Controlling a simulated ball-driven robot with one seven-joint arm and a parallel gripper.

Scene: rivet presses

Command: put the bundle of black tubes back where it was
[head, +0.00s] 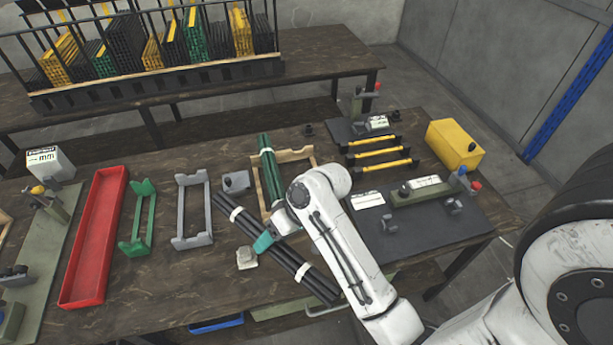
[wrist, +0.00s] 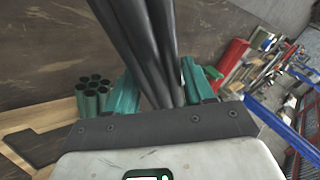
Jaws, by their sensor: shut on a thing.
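The bundle of black tubes (head: 287,259) slants across the middle of the table in the head view, with a pale band near each end. My gripper (head: 264,242) is shut on it near its middle with teal fingers. In the wrist view the black tubes (wrist: 150,45) pass between the teal fingers of my gripper (wrist: 160,88). I cannot tell how high the bundle is above the table. A grey cradle (head: 178,213) stands empty left of the bundle, and a green cradle (head: 135,220) stands empty farther left. A wooden cradle (head: 296,154) behind holds green tubes (head: 269,165), partly hidden by my arm.
A red tray (head: 93,240) lies at the left. A small pale block (head: 247,258) and a grey block (head: 235,182) sit near the bundle. At right are black-yellow rods (head: 384,158), a yellow box (head: 455,145) and a press (head: 424,190). A rack (head: 150,82) stands on the back table.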

